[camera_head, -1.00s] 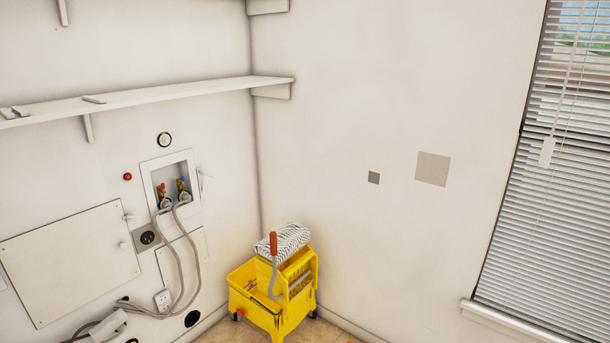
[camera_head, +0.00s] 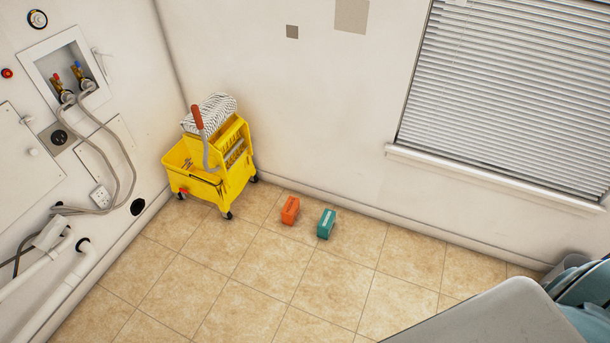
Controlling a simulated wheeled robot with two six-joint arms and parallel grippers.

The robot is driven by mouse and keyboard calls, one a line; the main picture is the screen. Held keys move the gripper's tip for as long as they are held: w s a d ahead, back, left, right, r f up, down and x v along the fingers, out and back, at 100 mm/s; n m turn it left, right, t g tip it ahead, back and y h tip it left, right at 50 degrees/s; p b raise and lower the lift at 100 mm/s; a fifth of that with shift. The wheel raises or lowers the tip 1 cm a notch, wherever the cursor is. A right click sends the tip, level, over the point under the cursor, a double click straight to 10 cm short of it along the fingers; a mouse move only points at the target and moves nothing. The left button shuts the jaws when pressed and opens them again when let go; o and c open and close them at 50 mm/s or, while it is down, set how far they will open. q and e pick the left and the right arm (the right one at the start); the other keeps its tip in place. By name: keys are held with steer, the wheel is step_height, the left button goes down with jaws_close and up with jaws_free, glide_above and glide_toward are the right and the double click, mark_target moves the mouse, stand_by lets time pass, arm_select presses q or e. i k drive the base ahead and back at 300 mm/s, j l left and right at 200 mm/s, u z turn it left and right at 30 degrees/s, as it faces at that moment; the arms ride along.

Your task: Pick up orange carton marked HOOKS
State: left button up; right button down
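A small orange carton (camera_head: 290,210) stands on the tiled floor near the back wall, to the right of the yellow mop bucket. Its lettering is too small to read. A teal carton (camera_head: 326,223) stands just to its right, with a small gap between them. Neither of my grippers is in view.
The yellow mop bucket (camera_head: 210,172) with its wringer, red-handled lever and a black-and-white patterned item on top stands in the corner. A pale grey surface (camera_head: 490,318) and teal items (camera_head: 590,300) fill the lower right. The tiled floor (camera_head: 250,290) in front is clear.

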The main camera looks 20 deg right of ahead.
mark_target(291, 211)
steer(key=z, duration=0.5)
steer(key=i+j, duration=0.2)
steer(key=i+j+z, duration=0.1)
steer(key=j, duration=0.35)
steer(key=i+j+z, duration=0.1)
steer(key=i+j, duration=0.3)
steer(key=j, duration=0.25)
